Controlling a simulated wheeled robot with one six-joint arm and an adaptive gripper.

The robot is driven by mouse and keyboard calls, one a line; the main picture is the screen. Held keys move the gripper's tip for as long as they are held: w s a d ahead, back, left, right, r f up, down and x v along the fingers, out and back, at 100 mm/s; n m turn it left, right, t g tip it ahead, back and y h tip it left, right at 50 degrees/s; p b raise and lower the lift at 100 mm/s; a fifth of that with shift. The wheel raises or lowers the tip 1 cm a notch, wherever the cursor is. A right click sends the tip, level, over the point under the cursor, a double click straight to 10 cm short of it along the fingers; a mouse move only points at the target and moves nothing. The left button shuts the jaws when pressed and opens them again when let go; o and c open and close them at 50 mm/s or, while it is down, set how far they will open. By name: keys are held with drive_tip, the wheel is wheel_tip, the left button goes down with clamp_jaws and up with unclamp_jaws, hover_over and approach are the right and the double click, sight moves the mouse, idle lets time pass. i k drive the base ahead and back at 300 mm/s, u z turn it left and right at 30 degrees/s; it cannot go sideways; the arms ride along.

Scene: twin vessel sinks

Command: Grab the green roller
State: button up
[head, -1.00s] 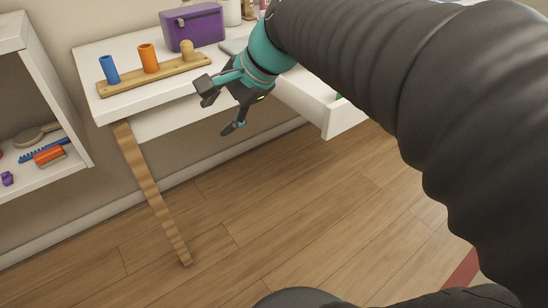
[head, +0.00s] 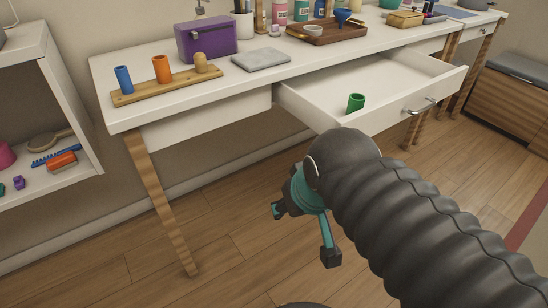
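The green roller (head: 355,102) stands upright inside the open white drawer (head: 380,80), near its front left part. It looks like a short hollow cylinder. My gripper (head: 303,234) is below and to the left of the drawer in the picture, over the wooden floor. Its teal and dark fingers are spread apart, with nothing between them. It is well apart from the roller.
A wooden stand (head: 165,83) with a blue roller (head: 123,78), an orange roller (head: 161,69) and a wooden peg is on the table (head: 110,74). The drawer front (head: 410,105) stands out into the room. Floor is clear.

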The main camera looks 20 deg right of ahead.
sight(356, 101)
drive_tip(key=z, duration=1.3)
drive_tip(key=i, duration=0.35)
drive_tip(key=u, duration=0.1)
